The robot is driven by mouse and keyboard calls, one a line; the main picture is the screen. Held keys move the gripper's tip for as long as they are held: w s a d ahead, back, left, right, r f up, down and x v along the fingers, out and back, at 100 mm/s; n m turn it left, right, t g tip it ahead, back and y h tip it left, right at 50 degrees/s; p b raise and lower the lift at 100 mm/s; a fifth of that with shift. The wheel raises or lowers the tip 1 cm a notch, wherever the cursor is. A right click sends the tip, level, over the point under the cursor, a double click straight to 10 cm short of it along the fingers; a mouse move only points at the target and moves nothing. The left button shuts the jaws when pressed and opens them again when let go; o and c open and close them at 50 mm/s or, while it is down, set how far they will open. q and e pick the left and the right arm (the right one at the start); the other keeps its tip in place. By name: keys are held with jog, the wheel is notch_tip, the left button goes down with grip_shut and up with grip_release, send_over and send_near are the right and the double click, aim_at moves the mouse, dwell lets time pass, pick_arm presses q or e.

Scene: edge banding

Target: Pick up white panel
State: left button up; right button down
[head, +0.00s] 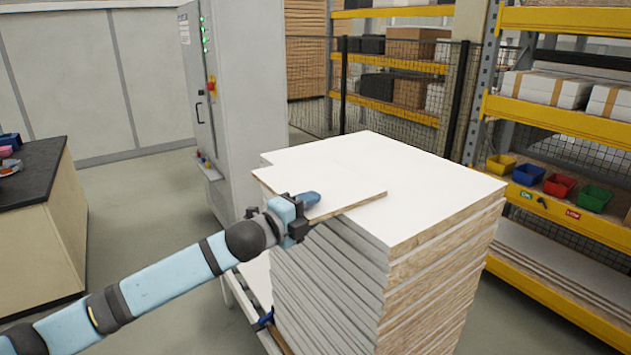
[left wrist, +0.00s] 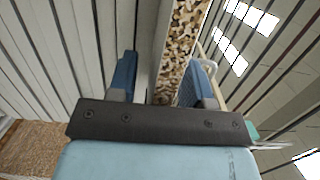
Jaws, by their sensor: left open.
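The white panel (head: 335,180) lies on top of a tall stack of white panels (head: 440,270). It is thin, with a brown particleboard edge, and its near left part juts out past the stack. My left gripper (head: 308,202) is at this jutting near edge, with one blue finger showing just above the panel's top face. The left wrist view shows the gripper (left wrist: 160,82) open, its two blue fingers apart. A pale strip and a chipboard edge (left wrist: 180,45) show between and beyond the fingers. I cannot tell whether either finger touches the panel. My right gripper is not in view.
A grey control cabinet (head: 235,95) stands behind the stack on the left. A dark-topped bench (head: 35,170) is at the far left. Yellow-beamed shelving (head: 560,115) with boxes and coloured bins stands close on the right. The floor (head: 140,230) between bench and stack is clear.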

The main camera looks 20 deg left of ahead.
pick_arm(q)
jog(key=shift+s, duration=0.1)
jog(key=shift+c, duration=1.3)
grip_shut()
jog(key=shift+r, duration=0.1)
notch_tip(320, 180, up, 20)
jog(key=b, duration=0.1)
jog(key=s+a+r+p, duration=0.5)
jog(key=s+r+p, duration=0.1)
jog(key=s+r, duration=0.4)
jog(key=shift+s+a, duration=0.25)
jog(key=shift+a, duration=0.15)
jog(key=shift+w, duration=0.1)
